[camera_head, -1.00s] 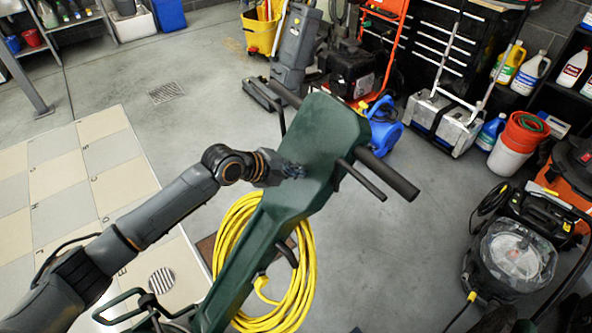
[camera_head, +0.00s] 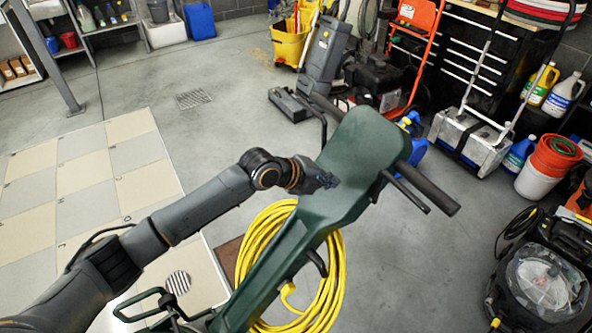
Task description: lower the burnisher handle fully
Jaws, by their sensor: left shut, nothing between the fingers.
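The burnisher handle (camera_head: 355,165) is a dark green column with a broad head and black grip bars on both sides. It slants up from the bottom of the view towards the upper right, raised off the floor. My left gripper (camera_head: 328,181) is shut and empty, its fingertips at the left face of the green head, seemingly touching it. The burnisher's base is out of view below. My right gripper is not in view.
A coiled yellow cable (camera_head: 335,285) hangs by the column. A floor machine (camera_head: 540,285) stands at the lower right. The floor at left is open, partly tiled.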

